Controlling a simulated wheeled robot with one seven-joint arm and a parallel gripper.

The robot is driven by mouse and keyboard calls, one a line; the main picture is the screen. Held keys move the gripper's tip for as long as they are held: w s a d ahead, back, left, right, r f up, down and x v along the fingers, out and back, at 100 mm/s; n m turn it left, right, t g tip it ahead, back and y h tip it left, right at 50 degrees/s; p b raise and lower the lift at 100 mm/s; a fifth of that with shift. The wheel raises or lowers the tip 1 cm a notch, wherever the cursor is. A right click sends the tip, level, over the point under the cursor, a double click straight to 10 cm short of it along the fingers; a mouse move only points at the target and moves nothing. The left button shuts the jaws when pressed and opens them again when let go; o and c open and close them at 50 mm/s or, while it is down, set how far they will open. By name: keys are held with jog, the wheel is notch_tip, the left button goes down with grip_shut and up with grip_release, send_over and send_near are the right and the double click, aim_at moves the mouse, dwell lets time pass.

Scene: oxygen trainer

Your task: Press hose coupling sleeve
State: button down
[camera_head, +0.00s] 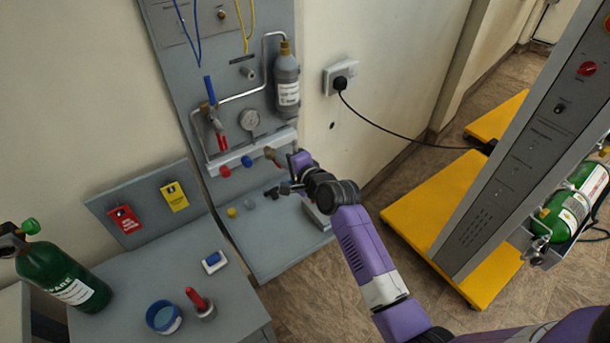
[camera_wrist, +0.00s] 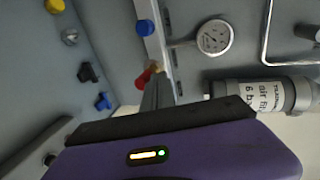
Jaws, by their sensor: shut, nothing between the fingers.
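The likely hose coupling, a small red and brass fitting (camera_head: 269,153), sits at the right end of the white rail on the grey wall panel. In the wrist view its red part (camera_wrist: 143,78) shows just beyond my fingertips. My gripper (camera_wrist: 157,78) is shut and empty, its grey fingers pointing at the fitting. The fingers partly cover the fitting, so I cannot tell whether they touch its sleeve. In the head view my purple gripper body (camera_head: 301,162) is right of the fitting, and the fingertips are hard to make out.
A blue knob (camera_head: 247,161) and a red knob (camera_head: 224,172) are left on the rail. A gauge (camera_head: 249,120) and grey cylinder (camera_head: 287,80) are above. Below, the shelf holds yellow (camera_head: 231,212), grey (camera_head: 249,204) and black (camera_head: 271,193) fittings. A blue fitting (camera_wrist: 103,101) lies beside them.

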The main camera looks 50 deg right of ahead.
jog(key=b+v, duration=0.1)
jog(key=v, duration=0.8)
jog(key=shift+s, duration=0.3)
jog(key=shift+r, duration=0.1)
dwell(0.4)
jog(key=s+r+n+t+h, duration=0.2)
jog(key=s+r+n, duration=0.2)
jog(key=r+n, duration=0.15)
jog(key=s+a+f+n+y+b, duration=0.1)
jog(key=s+a+f+n+y, duration=0.1)
jog(key=s+a+n, duration=0.6)
jog(key=s+a+f+n+g+y+b, duration=0.1)
jog(key=s+a+n, duration=0.6)
jog(key=s+a, duration=0.8)
jog(key=s+f+y+b, duration=0.1)
jog(key=s+f+y, duration=0.1)
jog(key=s, duration=0.3)
jog(key=shift+n+y, duration=0.35)
jog(key=shift+y, duration=0.15)
